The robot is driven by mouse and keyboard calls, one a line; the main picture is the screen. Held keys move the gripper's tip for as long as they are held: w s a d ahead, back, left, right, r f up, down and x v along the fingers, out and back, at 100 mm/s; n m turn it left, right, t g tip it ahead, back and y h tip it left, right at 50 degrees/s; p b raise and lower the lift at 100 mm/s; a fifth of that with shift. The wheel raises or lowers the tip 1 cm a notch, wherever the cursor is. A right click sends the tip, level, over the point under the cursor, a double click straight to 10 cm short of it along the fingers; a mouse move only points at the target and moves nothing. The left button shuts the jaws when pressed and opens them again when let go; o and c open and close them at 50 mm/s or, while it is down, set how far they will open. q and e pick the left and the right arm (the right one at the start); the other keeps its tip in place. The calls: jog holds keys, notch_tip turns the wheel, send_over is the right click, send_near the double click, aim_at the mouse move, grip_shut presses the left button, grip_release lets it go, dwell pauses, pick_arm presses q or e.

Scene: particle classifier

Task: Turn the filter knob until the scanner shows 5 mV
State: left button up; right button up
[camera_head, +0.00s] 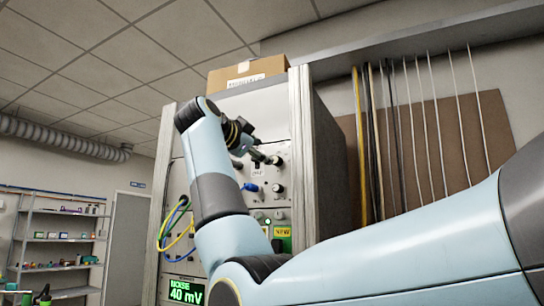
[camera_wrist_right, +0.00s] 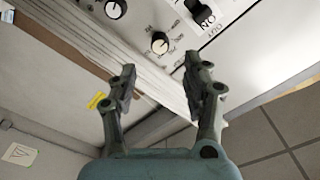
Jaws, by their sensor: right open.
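The scanner display (camera_head: 185,292) reads "NOISE 40 mV" in green at the bottom of the rack in the head view. My right gripper (camera_head: 265,158) is in front of the rack's upper panel. In the right wrist view the same gripper (camera_wrist_right: 160,82) is open and empty. A black-and-white knob (camera_wrist_right: 159,42) with a ring of markings shows beyond and between its fingertips, apart from them. A second knob (camera_wrist_right: 116,8) is at the upper left. I cannot read which one is the filter knob. My left gripper is not in view.
An ON switch (camera_wrist_right: 202,14) sits right of the knobs in the wrist view. A cardboard box (camera_head: 247,74) stands on top.

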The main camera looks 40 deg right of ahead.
aim_at(275, 159)
jog(key=p+x, duration=0.2)
jog(key=x, duration=0.4)
jog(key=shift+s+d+r, duration=0.1)
jog(key=shift+d, duration=0.05)
jog(key=shift+w+d, duration=0.25)
jog(key=shift+d, duration=0.2)
grip_shut()
